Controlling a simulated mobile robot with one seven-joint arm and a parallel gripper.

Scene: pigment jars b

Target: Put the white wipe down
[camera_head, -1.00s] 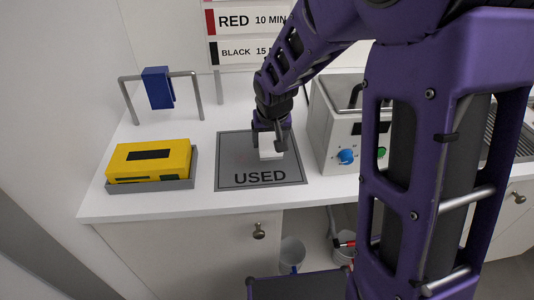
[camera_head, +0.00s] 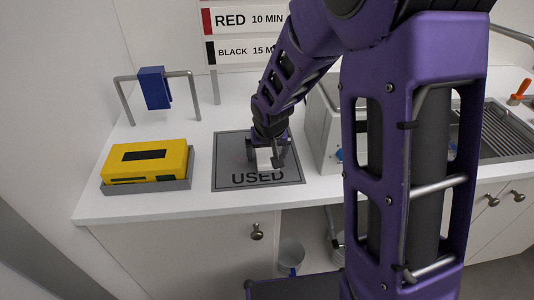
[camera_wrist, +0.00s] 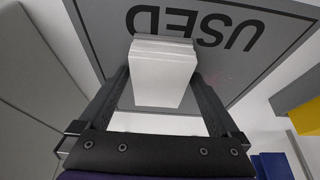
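The white wipe (camera_head: 264,159) is a small pale block between the fingers of my gripper (camera_head: 264,154). In the wrist view, the wipe (camera_wrist: 163,75) fills the space between the dark fingertips of my gripper (camera_wrist: 163,73), which appear to press on its two sides. The wipe is over the grey mat (camera_head: 228,160) marked "USED", just behind the lettering. The mat also shows in the wrist view (camera_wrist: 262,70). I cannot tell whether the underside of the wipe touches the mat.
A yellow box (camera_head: 145,160) sits in a grey tray (camera_head: 178,184) left of the mat. Behind it, a blue cloth (camera_head: 154,88) hangs on a metal rail (camera_head: 122,98). A white appliance (camera_head: 322,125) stands right of the mat, partly hidden by my arm.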

